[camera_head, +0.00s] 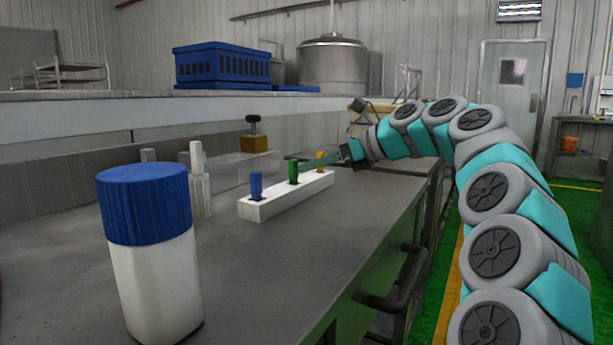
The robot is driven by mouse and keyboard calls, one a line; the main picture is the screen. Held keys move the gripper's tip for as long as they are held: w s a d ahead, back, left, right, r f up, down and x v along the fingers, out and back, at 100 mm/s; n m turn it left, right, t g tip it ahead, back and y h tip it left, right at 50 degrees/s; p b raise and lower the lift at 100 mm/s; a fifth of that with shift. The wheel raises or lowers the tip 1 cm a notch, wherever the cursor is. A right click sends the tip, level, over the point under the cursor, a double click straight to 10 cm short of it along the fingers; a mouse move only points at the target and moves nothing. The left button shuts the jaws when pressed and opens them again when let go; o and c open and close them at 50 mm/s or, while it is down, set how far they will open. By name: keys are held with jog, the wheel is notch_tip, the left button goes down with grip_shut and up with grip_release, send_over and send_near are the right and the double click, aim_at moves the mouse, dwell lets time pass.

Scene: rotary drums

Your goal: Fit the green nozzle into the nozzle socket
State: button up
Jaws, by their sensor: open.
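The green nozzle (293,171) stands upright in the middle of a white block (285,199) on the grey worktop. A blue nozzle (256,185) stands to its left and a yellow nozzle (320,162) to its right in the same block. My gripper (318,161) reaches in from the right, with a thin finger extending toward the green nozzle. It is open, and I see nothing held in it. It is small here, so I cannot tell whether it touches a nozzle. I cannot tell for sure which part is the nozzle socket; a ribbed light-grey fitting (200,190) stands left of the block.
A large white bottle with a blue cap (148,240) stands in the left foreground. A brass block with a dark knob (254,137) is behind the white block. The worktop (270,275) is clear in front of the block.

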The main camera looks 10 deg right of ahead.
aim_at(296, 171)
jog(key=x, duration=0.7)
jog(key=shift+b, duration=0.35)
grip_shut()
